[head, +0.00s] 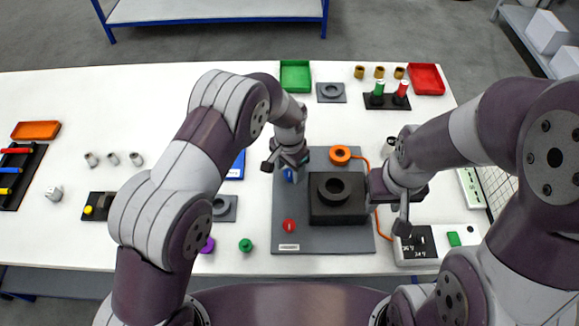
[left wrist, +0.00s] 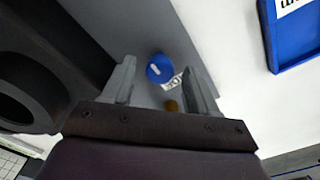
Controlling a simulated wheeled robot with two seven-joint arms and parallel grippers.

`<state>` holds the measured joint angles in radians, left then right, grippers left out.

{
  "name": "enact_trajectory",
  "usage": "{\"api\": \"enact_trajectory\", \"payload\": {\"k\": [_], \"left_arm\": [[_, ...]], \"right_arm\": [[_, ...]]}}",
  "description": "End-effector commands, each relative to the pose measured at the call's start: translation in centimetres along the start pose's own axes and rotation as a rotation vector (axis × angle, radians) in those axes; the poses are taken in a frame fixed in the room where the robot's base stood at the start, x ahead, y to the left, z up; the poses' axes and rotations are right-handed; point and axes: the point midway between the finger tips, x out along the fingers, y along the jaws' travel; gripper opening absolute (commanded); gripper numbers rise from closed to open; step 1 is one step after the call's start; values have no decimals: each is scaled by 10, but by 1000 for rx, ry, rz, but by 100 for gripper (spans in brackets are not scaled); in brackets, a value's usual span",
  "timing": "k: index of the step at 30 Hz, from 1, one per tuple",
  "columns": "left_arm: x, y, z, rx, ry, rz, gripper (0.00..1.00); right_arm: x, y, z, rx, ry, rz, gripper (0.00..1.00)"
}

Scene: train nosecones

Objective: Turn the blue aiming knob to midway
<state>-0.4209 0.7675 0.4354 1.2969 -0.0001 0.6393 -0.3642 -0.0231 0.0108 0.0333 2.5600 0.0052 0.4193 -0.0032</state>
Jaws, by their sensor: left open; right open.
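The blue aiming knob (left wrist: 160,68) is a round blue knob with a white pointer line, on the grey panel (head: 285,215). In the left wrist view it lies between the fingers, a little beyond their tips. In the head view the knob (head: 289,175) is partly hidden under my left gripper (head: 286,166). My left gripper is open above it; its fingers (left wrist: 160,80) stand apart on either side and I cannot see contact. A label lies beside the knob, partly hidden by a finger. My right gripper (head: 392,212) is open and empty, to the right of the panel.
A black block with a ring (head: 338,212) stands on the panel right of the knob. A red knob (head: 289,226) is at the panel's front. An orange ring with a cable (head: 340,155) lies at the back. A blue tray (left wrist: 274,50) is close by.

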Motion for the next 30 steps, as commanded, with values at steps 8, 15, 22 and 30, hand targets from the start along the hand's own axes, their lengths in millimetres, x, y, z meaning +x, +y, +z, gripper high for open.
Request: {"api": "enact_trajectory", "payload": {"k": [8, 15, 22, 30], "left_arm": [[-54, 0, -1, 0, 7, -3, 59], [-110, 0, -1, 0, 5, -2, 59], [-127, 0, 0, 0, 2, -1, 59], [-127, 0, -1, 0, 2, -1, 59]], "right_arm": [[16, 0, 2, 0, 0, 0, 43], [24, 0, 3, 0, 0, 0, 43], [25, 0, 3, 0, 0, 0, 43], [25, 0, 3, 0, 0, 0, 43]]}}
